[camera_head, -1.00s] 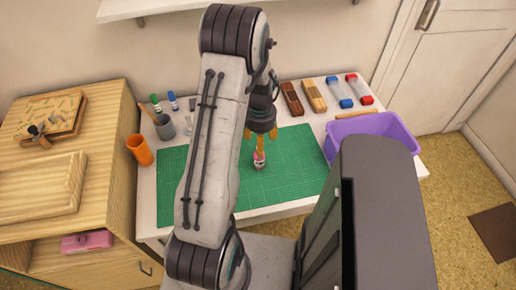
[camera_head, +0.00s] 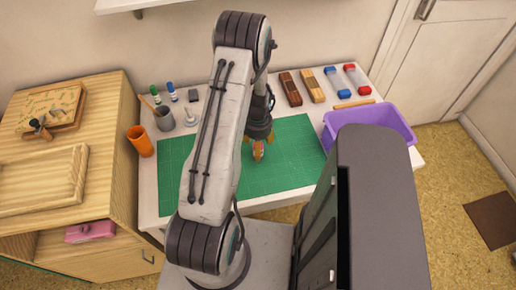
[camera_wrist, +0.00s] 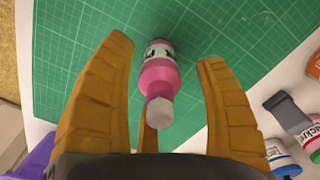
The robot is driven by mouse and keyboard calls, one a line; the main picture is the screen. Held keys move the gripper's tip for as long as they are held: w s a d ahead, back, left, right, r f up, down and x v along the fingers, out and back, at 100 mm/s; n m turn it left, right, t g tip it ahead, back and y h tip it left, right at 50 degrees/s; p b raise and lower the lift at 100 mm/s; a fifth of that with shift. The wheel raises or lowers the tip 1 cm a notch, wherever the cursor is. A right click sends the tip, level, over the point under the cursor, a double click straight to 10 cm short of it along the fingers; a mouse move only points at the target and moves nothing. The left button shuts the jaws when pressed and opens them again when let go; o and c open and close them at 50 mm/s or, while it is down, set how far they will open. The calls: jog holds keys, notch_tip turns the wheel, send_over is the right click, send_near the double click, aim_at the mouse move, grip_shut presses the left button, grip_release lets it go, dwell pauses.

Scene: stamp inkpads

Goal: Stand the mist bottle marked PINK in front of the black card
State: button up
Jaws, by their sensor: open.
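A pink bottle (camera_wrist: 158,78) with a pale cap and a black-and-white label stands on the green cutting mat (camera_wrist: 85,60), its cap toward the wrist camera. I cannot read the label's mark. My gripper (camera_wrist: 168,62) is open, with one finger on each side of the bottle and visible gaps between them. In the head view my gripper (camera_head: 259,141) is low over the mat, and its fingers partly hide the bottle (camera_head: 258,154). I cannot make out a black card in either view.
A purple bin (camera_head: 368,126) stands at the right of the table. Several coloured blocks line the back. The mat's front is clear.

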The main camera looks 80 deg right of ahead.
jog(key=shift+c, duration=0.3)
grip_shut()
dwell(0.4)
jog(key=shift+r, duration=0.15)
jog(key=shift+r, duration=0.55)
jog(key=r, duration=0.1)
jog(key=r+b, duration=0.1)
jog(key=s+r, duration=0.1)
jog(key=shift+a+r, duration=0.1)
jog(key=shift+a, duration=0.15)
jog(key=s+a+r+b, duration=0.3)
jog(key=s+a+b, duration=0.1)
jog(key=s+b, duration=0.3)
jog(key=shift+s+a+r, duration=0.2)
jog(key=shift+s+a, duration=0.2)
jog(key=shift+s, duration=0.55)
